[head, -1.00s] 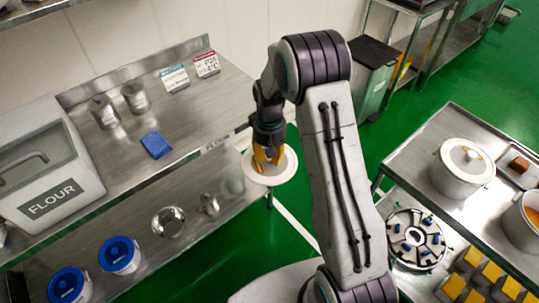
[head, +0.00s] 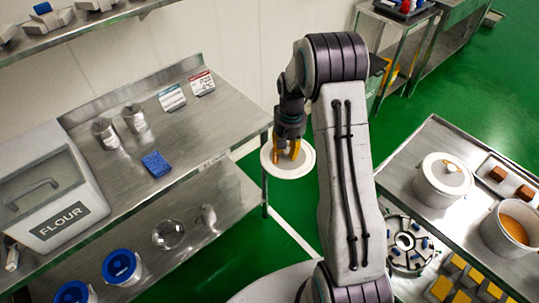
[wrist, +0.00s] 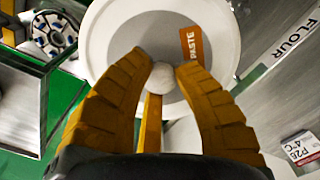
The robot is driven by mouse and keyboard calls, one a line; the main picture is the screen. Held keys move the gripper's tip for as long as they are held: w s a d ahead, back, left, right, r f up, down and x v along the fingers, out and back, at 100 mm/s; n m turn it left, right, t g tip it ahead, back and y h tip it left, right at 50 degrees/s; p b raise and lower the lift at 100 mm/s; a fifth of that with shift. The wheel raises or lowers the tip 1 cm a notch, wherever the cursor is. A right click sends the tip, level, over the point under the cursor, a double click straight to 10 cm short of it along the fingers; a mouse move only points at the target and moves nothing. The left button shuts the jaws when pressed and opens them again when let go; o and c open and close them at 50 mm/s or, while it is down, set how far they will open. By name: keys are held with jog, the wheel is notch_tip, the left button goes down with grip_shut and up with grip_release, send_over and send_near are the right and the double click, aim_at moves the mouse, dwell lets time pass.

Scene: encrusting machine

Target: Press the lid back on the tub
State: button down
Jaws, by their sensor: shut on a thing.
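My gripper (head: 288,152) is shut on the knob of a round white lid (head: 305,168) and holds it up in the air beside the left steel table. The wrist view shows the lid (wrist: 105,35) with a grey centre and an orange PASTE label, the yellow fingers (wrist: 163,72) on either side of its knob. An open white tub (head: 488,236) with orange-brown contents stands on the right steel cart, well apart from the lid. Another white tub (head: 428,190), with a lid on, stands behind it.
The right cart (head: 400,172) also bears a tray of brown blocks (head: 506,180); a round machine plate (head: 405,241) and yellow blocks (head: 466,277) sit lower. The left table holds a flour bin (head: 45,185), metal shakers (head: 135,118) and a blue sponge (head: 156,164). Green floor (head: 300,205) lies between.

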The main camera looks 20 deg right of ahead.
jog(key=s+d+r+m, duration=0.1)
jog(key=s+d+m, duration=0.4)
jog(key=d, duration=0.5)
jog(key=s+d+r+m, duration=0.1)
jog(key=s+d+m, duration=0.4)
jog(key=d, duration=0.5)
jog(key=s+d+m, duration=0.3)
jog(key=d+m, duration=0.4)
jog(key=d, duration=0.2)
jog(key=s+d+r+m, duration=0.1)
jog(key=s+d+m, duration=0.3)
jog(key=s, duration=0.7)
jog(key=s+d+r+m, duration=0.1)
jog(key=s+d+m, duration=0.4)
jog(key=s+m, duration=0.3)
jog(key=s+d+r+m, duration=0.1)
jog(key=s+d+m, duration=0.4)
jog(key=s, duration=0.9)
jog(key=shift+m, duration=0.5)
jog(key=shift+d, duration=0.15)
